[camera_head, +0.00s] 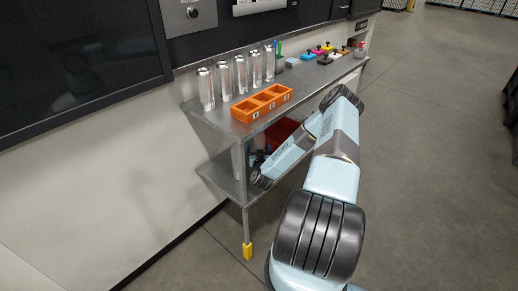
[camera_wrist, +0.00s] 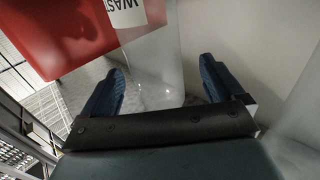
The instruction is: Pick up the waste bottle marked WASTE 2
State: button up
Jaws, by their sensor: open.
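A translucent whitish bottle (camera_wrist: 155,60) stands in the wrist view between the two blue fingers of my gripper (camera_wrist: 158,78). In the head view my arm reaches in above the lower shelf (camera_head: 222,172) of the bench, and the bottle there is largely hidden.
A red bin (camera_wrist: 70,35) is close on the left in the wrist view. Another pale translucent shape (camera_wrist: 302,100) is at the right edge. On the bench top (camera_head: 222,118) stand several clear cylinders (camera_head: 206,90) and an orange tray (camera_head: 262,102).

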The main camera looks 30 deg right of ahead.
jog(key=x, duration=0.5)
jog(key=shift+d+r, duration=0.1)
jog(key=shift+d, duration=0.15)
jog(key=shift+c, duration=0.2)
jog(key=c, duration=1)
